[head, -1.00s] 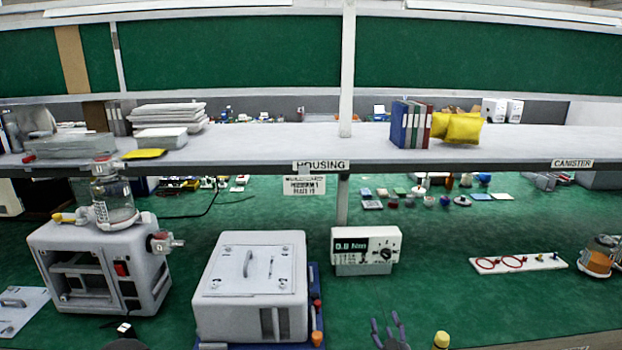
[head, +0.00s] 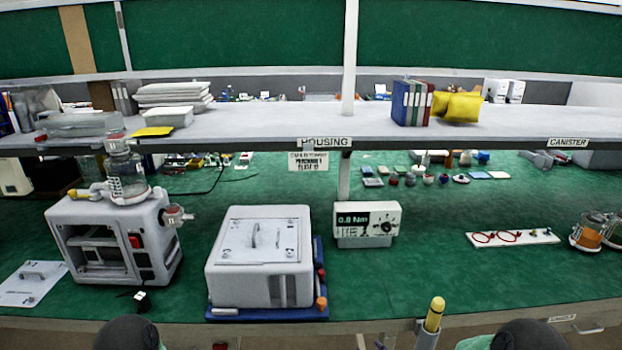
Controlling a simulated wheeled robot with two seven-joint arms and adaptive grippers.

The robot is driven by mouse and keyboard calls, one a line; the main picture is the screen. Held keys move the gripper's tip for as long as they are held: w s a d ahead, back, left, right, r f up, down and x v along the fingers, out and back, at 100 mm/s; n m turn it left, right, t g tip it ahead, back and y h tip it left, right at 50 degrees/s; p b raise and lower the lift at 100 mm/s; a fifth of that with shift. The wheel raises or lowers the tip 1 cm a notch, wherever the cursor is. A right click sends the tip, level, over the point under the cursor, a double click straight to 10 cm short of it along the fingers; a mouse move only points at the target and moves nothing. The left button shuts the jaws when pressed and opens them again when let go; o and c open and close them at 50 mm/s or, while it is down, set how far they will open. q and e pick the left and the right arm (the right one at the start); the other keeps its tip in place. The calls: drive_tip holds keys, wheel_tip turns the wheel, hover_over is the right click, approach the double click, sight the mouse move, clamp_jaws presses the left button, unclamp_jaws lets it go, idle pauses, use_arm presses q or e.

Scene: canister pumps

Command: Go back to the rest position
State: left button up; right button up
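Neither of my grippers shows in the head view; only dark rounded parts, which look like my arm links, show at the bottom edge. A grey pump unit (head: 160,240) with an open front stands at the left of the green bench. A clear canister (head: 125,178) sits upright on top of it. A second grey housing (head: 260,255) with a handled lid stands on a blue tray (head: 222,314) near the front edge. Nothing of mine touches them.
A torque display box (head: 367,222) stands right of the housing. A white board with red rings (head: 512,237) and orange-filled jars (head: 588,232) are at right. A yellow-capped tool (head: 434,315) stands at the front edge. A shelf (head: 260,135) spans above. The bench's centre right is clear.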

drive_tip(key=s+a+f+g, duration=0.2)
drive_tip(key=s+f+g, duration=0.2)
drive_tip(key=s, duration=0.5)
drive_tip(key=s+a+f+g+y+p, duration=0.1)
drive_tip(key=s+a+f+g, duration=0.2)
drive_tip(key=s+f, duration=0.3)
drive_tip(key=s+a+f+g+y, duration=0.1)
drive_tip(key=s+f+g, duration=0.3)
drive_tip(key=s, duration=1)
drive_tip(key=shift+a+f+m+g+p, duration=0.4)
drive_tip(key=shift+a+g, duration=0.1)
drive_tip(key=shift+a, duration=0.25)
